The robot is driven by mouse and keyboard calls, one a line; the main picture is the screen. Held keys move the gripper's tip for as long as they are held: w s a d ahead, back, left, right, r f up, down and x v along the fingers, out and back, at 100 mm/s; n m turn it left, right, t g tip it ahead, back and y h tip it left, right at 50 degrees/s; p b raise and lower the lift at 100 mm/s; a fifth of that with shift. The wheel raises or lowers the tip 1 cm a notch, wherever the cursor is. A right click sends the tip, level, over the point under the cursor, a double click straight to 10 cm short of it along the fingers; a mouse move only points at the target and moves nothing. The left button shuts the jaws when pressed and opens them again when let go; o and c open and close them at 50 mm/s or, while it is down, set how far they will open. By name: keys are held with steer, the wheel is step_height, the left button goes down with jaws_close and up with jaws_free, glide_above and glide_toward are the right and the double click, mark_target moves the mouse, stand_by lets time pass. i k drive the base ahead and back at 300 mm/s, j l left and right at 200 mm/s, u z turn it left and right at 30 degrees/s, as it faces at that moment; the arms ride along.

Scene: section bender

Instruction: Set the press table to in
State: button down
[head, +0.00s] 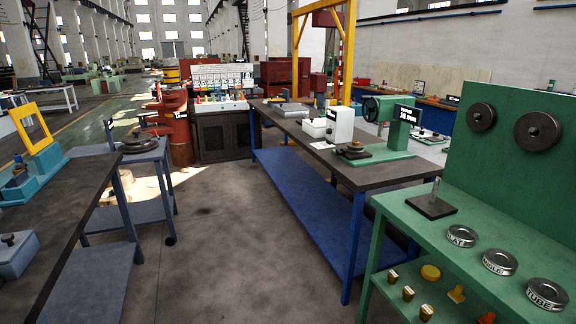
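No part is labelled as the press table, and I cannot tell which one it is or how it is set. A green machine (385,160) with a handwheel and a small black display reading about 50 mm stands on the long dark-topped table (300,130) with blue legs. A red machine (178,135) with a small dark display, too small to read surely, stands farther back at left of centre. My gripper is not in view.
A green bench (470,235) at the right holds labelled metal rings (499,262) and a black base with an upright pin (431,205). A dark-topped workbench (60,215) stands at the left, a small grey-blue trolley (140,175) behind it. The grey floor (225,245) between is clear.

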mark_target(351, 152)
steer(key=i+u, duration=0.1)
steer(key=i, duration=0.8)
steer(key=i+l+u, duration=0.1)
steer(key=i, duration=0.8)
steer(key=i+j+z, duration=0.4)
steer(key=i, duration=0.35)
steer(key=i+j+z, duration=0.4)
steer(key=i+j, duration=0.2)
steer(key=i, duration=0.05)
